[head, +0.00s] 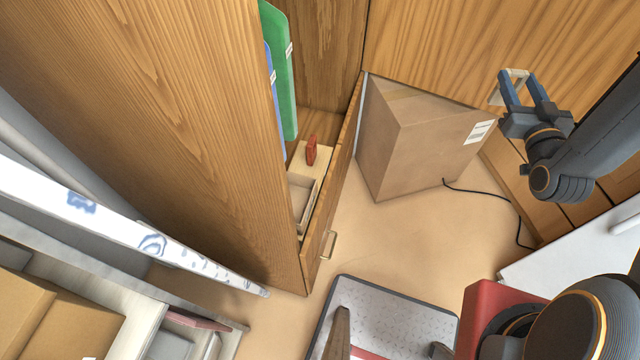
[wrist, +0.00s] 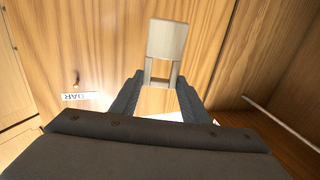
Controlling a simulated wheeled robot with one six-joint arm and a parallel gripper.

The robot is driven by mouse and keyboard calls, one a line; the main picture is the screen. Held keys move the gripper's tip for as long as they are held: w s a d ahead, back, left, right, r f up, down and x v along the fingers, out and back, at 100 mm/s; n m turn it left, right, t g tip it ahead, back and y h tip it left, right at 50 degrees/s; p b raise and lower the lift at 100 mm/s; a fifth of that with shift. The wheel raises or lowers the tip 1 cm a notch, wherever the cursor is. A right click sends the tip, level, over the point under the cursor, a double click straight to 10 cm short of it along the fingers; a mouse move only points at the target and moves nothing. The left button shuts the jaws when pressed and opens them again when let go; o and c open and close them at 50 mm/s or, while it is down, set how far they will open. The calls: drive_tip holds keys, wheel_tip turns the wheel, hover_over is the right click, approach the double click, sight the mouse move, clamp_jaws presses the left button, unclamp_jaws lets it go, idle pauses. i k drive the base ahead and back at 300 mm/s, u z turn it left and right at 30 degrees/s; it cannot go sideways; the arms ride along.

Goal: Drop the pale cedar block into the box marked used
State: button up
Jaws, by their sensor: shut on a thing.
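My gripper (head: 521,88) is raised at the upper right of the head view, in front of a wood-grained panel. It is shut on the pale cedar block (wrist: 167,40), which sticks out beyond the fingertips in the wrist view. In the head view the block (head: 516,73) shows as a pale piece at the fingertips, partly hidden by them. The gripper also shows in the wrist view (wrist: 160,88). I cannot make out a box marked used in either view.
An open drawer (head: 319,235) holds a pale tray (head: 301,206) and a small red object (head: 311,150). Green (head: 279,60) and blue folders stand behind. A cardboard box (head: 412,140) sits on the floor below and left of my gripper. A black cable (head: 497,196) lies nearby.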

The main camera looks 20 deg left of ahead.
sight(297, 203)
drive_tip(key=k, duration=1.1)
drive_tip(key=z, duration=0.6)
drive_tip(key=i, duration=1.55)
drive_tip(key=u, duration=2.85)
drive_tip(key=i, duration=0.5)
drive_tip(key=u, duration=0.05)
drive_tip(key=k, duration=0.5)
